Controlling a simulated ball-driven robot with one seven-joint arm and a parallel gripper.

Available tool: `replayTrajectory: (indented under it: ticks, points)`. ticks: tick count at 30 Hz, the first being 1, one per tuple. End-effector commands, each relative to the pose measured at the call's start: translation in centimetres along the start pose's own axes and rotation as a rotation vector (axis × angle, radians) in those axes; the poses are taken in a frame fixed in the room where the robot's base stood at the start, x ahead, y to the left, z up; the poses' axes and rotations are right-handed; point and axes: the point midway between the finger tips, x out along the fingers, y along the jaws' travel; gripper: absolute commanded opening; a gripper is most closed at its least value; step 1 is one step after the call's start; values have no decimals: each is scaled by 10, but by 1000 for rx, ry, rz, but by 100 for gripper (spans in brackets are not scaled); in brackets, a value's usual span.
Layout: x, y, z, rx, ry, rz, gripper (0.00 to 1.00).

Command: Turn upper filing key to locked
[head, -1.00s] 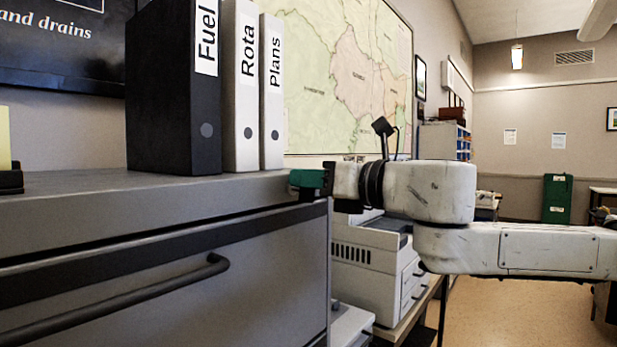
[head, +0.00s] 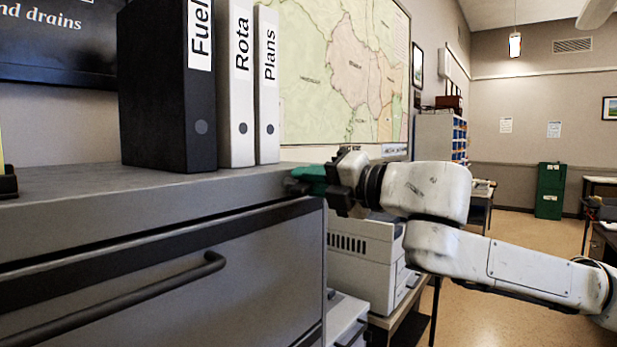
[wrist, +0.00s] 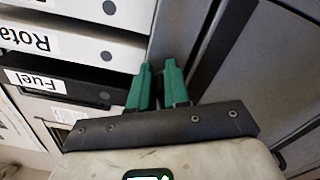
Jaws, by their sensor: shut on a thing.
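The grey filing cabinet (head: 262,250) stands at the left in the head view, with a dark band and a bar handle (head: 150,296) on its upper drawer. My gripper (head: 306,178) is at the cabinet's upper right front corner, just below the top's edge. In the wrist view its two green fingers (wrist: 158,72) are close together, with their tips against the cabinet's upper front (wrist: 182,28). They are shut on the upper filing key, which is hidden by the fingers. Whether the key stands at locked cannot be seen.
Three binders, Fuel (head: 168,95), Rota (head: 236,110) and Plans (head: 267,100), stand on the cabinet top near its right end. A white printer (head: 365,255) stands on a low table beyond the cabinet.

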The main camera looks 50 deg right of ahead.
Motion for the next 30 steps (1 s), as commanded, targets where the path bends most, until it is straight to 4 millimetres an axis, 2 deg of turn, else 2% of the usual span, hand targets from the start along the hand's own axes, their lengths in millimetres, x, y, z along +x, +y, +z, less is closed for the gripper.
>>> replayTrajectory:
  ticks: [6, 15, 30]
  points:
    - [0, -4, 0, 190, -1, 1, 0]
    - [0, -8, -1, 372, -2, -1, 0]
    - [0, -10, -1, 459, -3, -3, 0]
